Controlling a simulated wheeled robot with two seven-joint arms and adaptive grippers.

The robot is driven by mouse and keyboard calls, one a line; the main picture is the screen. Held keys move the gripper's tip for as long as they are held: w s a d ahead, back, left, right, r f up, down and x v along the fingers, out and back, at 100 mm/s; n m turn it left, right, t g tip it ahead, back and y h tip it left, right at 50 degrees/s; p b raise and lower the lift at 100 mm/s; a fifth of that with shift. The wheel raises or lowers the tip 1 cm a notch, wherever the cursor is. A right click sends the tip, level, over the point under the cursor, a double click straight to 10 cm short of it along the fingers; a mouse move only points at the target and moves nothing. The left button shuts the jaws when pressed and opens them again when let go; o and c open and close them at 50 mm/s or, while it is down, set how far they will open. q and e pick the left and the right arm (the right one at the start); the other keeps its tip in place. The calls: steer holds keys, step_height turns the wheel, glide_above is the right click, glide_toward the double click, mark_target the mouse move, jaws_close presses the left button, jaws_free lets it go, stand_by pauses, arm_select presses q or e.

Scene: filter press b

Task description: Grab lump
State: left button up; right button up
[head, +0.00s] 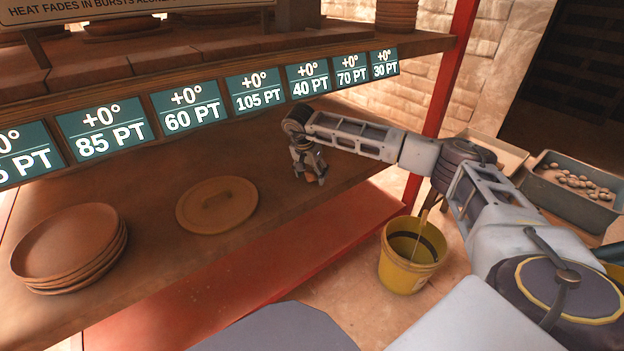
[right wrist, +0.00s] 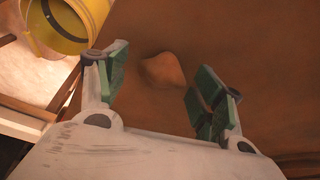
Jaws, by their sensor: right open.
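A small brown lump (right wrist: 163,70) lies on the brown shelf surface in the right wrist view, just beyond and between my fingertips. My right gripper (right wrist: 160,80) is open and empty, with green-padded fingers on either side of the lump's line. In the head view my right gripper (head: 312,176) points down over the right part of the shelf. The lump is not discernible in the head view; the gripper seems to hide it. My left gripper is not in view.
Score signs (head: 187,107) line the upper shelf edge above. A yellow bucket (head: 405,262), a red post (head: 452,70) and a grey tray of pale lumps (head: 570,198) stand at right.

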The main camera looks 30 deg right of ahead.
stand_by(0.5)
steer(key=c, duration=1.1)
